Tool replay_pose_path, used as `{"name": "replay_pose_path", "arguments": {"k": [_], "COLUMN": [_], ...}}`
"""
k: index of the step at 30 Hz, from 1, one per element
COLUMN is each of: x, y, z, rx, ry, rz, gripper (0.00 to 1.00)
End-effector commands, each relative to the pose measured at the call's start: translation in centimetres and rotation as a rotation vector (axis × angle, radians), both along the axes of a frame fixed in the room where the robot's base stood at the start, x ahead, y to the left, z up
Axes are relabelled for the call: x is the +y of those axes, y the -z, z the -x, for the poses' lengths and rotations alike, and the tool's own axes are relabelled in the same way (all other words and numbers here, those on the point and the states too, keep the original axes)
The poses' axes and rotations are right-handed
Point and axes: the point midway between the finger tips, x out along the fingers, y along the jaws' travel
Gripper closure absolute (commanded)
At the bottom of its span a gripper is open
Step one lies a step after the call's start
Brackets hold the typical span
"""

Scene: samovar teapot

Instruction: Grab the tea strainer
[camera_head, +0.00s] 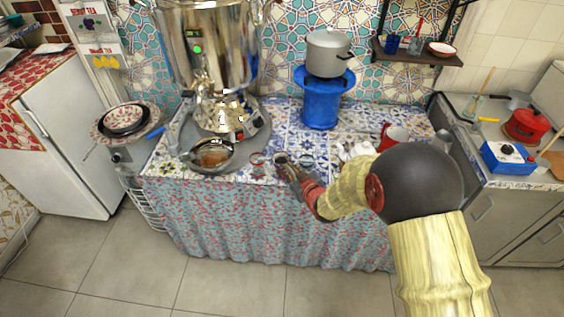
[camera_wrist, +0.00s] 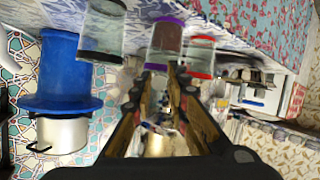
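My gripper (camera_head: 288,171) is over the front edge of the tiled counter, pointing left toward the samovar side. In the wrist view my gripper's fingers (camera_wrist: 166,74) stand apart, with a gap between them and nothing clearly held. A round metal piece with a brownish inside (camera_head: 213,156), possibly the tea strainer, lies at the front of the round tray (camera_head: 187,165), left of my gripper. I cannot be sure that it is the strainer. The big shiny samovar (camera_head: 208,50) stands behind it on the tray.
Small glasses stand close by my gripper: a red-rimmed one (camera_wrist: 201,57), a purple-rimmed one (camera_wrist: 166,45) and a black-rimmed one (camera_wrist: 102,30). A blue stand (camera_head: 320,105) with a grey pot (camera_head: 327,55) is behind. A red mug (camera_head: 394,137) is at right.

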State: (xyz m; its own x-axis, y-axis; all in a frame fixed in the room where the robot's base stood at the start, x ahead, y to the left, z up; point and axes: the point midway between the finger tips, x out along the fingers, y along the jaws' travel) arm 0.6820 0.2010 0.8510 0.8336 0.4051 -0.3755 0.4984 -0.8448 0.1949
Motion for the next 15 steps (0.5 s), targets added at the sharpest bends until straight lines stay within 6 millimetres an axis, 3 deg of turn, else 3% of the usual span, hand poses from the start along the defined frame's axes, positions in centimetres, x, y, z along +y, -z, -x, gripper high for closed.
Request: {"name": "replay_pose_path", "arguments": {"k": [7, 15], "x": [-0.01, 0.0], "y": [0.01, -0.01], "z": [0.01, 0.01], "rx": [0.0, 0.0], "ry": [0.0, 0.0], "rz": [0.0, 0.0], "gripper": [1.0, 1.0]}}
